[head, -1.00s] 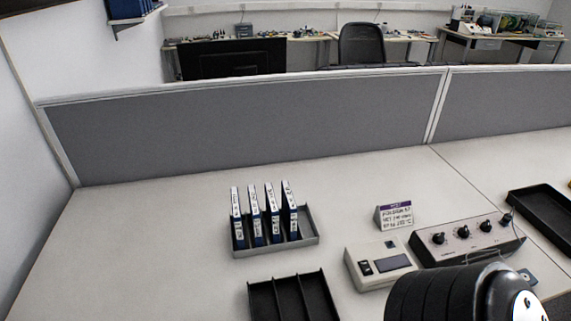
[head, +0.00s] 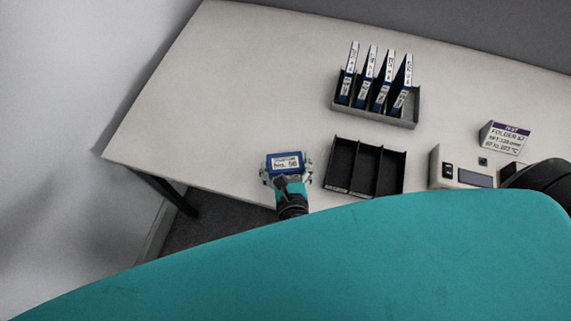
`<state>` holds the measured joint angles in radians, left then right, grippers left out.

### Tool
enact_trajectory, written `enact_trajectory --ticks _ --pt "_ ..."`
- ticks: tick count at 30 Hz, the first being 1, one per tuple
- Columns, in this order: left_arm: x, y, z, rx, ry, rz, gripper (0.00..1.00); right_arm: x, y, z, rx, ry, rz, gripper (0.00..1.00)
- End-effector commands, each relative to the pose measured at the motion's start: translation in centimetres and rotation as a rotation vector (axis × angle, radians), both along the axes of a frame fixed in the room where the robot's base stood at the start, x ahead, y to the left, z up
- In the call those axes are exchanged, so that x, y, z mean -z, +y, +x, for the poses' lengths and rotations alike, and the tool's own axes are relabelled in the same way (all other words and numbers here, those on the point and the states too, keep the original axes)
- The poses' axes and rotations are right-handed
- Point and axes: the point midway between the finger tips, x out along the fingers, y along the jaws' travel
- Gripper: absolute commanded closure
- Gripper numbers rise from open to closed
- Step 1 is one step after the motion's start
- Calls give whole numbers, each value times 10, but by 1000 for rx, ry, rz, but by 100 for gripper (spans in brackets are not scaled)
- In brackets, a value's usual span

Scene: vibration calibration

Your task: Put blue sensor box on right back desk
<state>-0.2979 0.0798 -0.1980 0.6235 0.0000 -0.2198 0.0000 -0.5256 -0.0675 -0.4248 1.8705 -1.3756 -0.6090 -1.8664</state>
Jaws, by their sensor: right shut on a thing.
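The blue sensor box (head: 285,162), with a white label reading about "No. 56", is held at the front edge of the desk, left of centre in the head view. My right gripper (head: 286,178) is shut on it, with its fingers at the box's sides. Whether the box touches the desk or hovers above it I cannot tell. The pale desk (head: 215,90) spreads around and behind it. My left gripper is not in view.
An empty black divided tray (head: 365,168) lies right of the box. Behind it, a grey rack (head: 375,112) holds several blue folders (head: 378,80). A small sign (head: 504,137) and a device (head: 465,168) stand at right. The desk's left part is clear. My teal arm covers the foreground.

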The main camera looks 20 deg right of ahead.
Motion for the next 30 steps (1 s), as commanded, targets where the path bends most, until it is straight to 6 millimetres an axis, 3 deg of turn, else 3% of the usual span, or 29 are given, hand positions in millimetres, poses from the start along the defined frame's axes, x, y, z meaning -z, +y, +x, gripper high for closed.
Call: enact_trajectory --ticks 4,12,23,24,26,30 --pt "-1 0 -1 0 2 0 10 4 -2 9 1 0 1 50" --pt "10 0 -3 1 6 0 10 36 -1 8 -1 2 0 50" --pt "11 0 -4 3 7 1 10 39 -1 8 -1 1 1 50" --pt "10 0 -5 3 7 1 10 39 -1 8 0 2 1 8" --pt "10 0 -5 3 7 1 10 39 -1 8 0 2 1 1" --pt "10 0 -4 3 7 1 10 39 -1 8 0 2 1 0"
